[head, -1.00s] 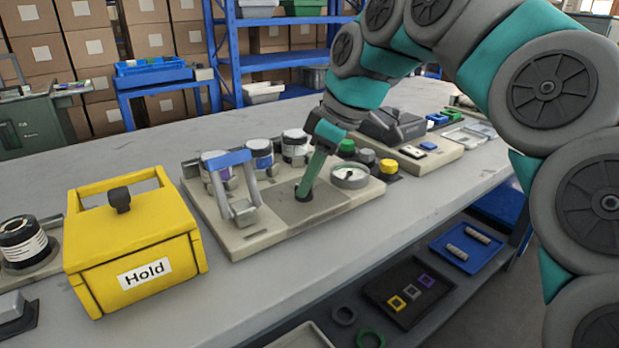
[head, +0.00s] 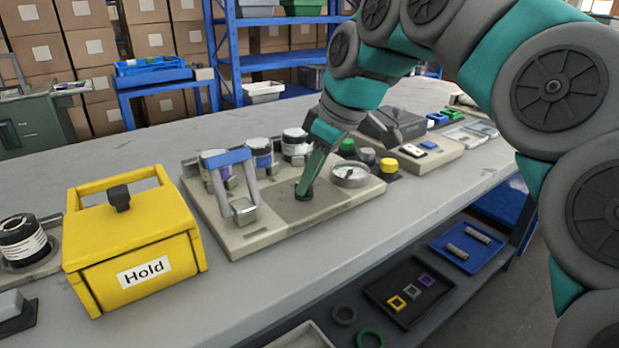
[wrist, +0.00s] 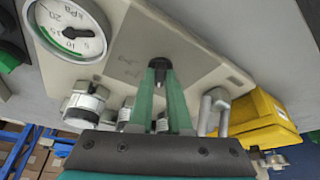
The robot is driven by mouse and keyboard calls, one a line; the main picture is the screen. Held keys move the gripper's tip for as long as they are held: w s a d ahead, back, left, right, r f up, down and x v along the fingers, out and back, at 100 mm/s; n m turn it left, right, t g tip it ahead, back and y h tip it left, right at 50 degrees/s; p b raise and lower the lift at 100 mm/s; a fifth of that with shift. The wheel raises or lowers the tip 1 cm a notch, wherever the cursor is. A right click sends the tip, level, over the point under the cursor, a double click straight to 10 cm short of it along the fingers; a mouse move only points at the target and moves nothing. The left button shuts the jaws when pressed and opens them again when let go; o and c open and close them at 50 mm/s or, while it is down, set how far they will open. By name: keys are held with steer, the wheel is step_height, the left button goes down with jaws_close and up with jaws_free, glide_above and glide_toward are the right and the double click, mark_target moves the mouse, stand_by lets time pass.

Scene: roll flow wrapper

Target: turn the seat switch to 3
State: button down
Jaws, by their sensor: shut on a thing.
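The seat switch is a small black knob (wrist: 159,63) on the beige panel (head: 225,240) on the bench. My gripper (wrist: 160,72) has its two green fingers shut on the knob in the wrist view. In the head view my gripper (head: 304,190) reaches down to the panel from the upper right, and its fingers mostly hide the knob. Faint marks show on the panel beside the knob in the wrist view, but I cannot read them or tell which position the knob points to.
A round gauge (head: 351,174) sits right of my gripper, with green, grey and yellow buttons (head: 389,166) behind it. A blue-topped metal clasp (head: 230,160) and several jars (head: 261,148) stand to the left. A yellow "Hold" box (head: 135,240) is further left.

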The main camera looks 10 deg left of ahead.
steer(key=m+t, duration=0.1)
steer(key=m, duration=0.1)
steer(key=m+h, duration=0.1)
steer(key=m, duration=0.2)
steer(key=shift+s+a+t, duration=0.1)
steer(key=shift+s+t, duration=0.1)
steer(key=shift+t, duration=0.2)
steer(key=shift+m+b, duration=0.3)
steer(key=c, duration=0.9)
jaws_free()
steer(key=shift+o, duration=0.2)
steer(key=v, duration=0.7)
steer(key=shift+s+r, duration=0.15)
steer(key=shift+r, duration=0.2)
